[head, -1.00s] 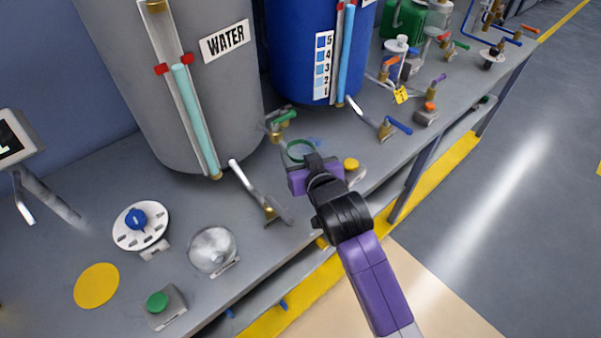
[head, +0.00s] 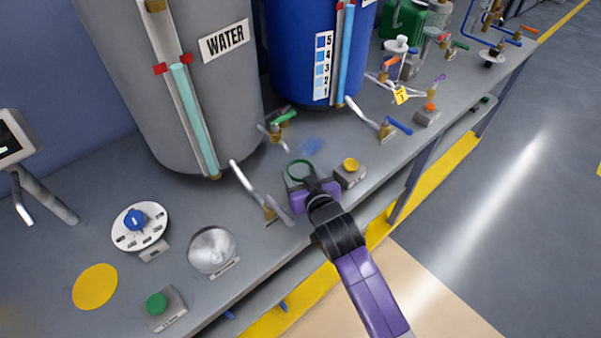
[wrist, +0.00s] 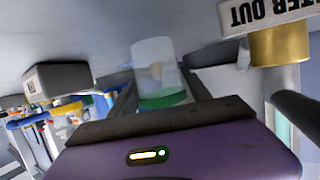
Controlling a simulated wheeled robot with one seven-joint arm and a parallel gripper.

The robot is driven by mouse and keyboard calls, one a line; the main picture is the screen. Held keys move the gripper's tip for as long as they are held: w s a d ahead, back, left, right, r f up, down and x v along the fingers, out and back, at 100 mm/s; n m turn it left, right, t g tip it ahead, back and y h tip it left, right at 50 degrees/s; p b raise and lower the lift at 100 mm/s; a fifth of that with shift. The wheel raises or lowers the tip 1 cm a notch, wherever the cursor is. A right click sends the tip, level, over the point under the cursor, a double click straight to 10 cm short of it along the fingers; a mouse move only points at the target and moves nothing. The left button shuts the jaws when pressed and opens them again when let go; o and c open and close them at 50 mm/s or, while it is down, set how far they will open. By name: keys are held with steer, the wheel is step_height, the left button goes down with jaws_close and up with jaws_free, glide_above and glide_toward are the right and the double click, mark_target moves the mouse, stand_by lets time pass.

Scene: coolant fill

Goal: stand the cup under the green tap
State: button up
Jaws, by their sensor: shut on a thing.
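The cup (head: 299,168) is clear with a green rim. My gripper (head: 303,184) is shut on it near the bench's front edge. In the wrist view the cup (wrist: 154,62) looks clear with a green band, between the dark fingers (wrist: 158,100). I cannot tell whether its base touches the bench. The green tap (head: 284,118) has a green handle and stands behind and slightly left of the cup, between the grey and blue tanks. The cup is in front of this tap, apart from it.
A metal spout with a brass base (head: 268,210) stands close left of my gripper. A box with a yellow button (head: 350,170) is close right. A blue patch (head: 312,146) marks the bench behind the cup. The blue-handled tap (head: 390,127) is farther right.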

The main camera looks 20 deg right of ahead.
steer(key=o, duration=1.4)
steer(key=shift+c, duration=0.2)
steer(key=shift+r, duration=0.2)
steer(key=v, duration=1.2)
steer(key=s+f+n+y, duration=0.1)
steer(key=s+f, duration=0.2)
steer(key=s, duration=1.3)
steer(key=v, duration=1.7)
steer(key=shift+s+d+r+t, duration=0.25)
steer(key=shift+d+r+t, duration=0.15)
steer(key=shift+r, duration=0.05)
